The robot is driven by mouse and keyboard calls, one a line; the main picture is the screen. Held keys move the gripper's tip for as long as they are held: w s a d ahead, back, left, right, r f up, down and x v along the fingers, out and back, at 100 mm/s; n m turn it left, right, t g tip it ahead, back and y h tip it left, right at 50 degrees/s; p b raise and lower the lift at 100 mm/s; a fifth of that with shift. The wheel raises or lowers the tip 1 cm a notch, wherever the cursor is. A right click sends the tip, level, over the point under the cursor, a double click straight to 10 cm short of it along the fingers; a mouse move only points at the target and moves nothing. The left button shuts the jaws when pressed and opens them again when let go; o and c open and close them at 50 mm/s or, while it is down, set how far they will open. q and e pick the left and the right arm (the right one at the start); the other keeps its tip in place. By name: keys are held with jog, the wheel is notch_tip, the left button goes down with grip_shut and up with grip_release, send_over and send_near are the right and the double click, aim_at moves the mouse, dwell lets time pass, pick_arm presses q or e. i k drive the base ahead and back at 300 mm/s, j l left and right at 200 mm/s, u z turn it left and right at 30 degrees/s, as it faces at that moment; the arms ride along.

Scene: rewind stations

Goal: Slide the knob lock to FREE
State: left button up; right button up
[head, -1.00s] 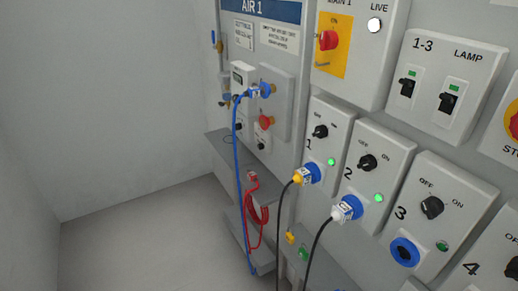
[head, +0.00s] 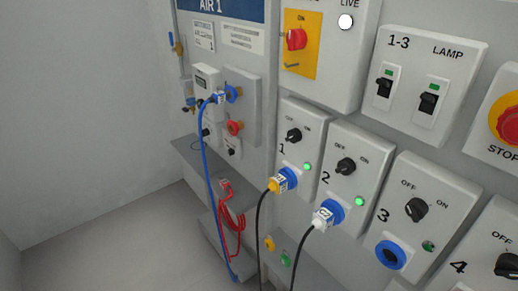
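No part that I can make out as a knob lock, and no FREE marking, can be read at this size. The AIR 1 panel (head: 216,8) is at the upper left, with a small white gauge box (head: 206,78) and a blue hose fitting (head: 233,93) holding a blue hose (head: 206,165). Below the fitting are a red knob (head: 235,127) and small dark knobs (head: 231,147) on white boxes. Neither of my grippers is in view.
Numbered socket boxes 1 to 4 run along the wall; yellow (head: 284,181) and white (head: 328,214) plugs sit in 1 and 2, with green lamps lit. A red coiled hose (head: 230,220) hangs by a grey shelf (head: 200,155). Floor at lower left is clear.

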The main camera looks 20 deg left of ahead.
aim_at(231, 152)
jog(key=i+j+z, duration=0.2)
jog(key=j+z, duration=0.25)
jog(key=j, duration=0.45)
jog(key=j+z, duration=0.45)
jog(key=j, duration=0.5)
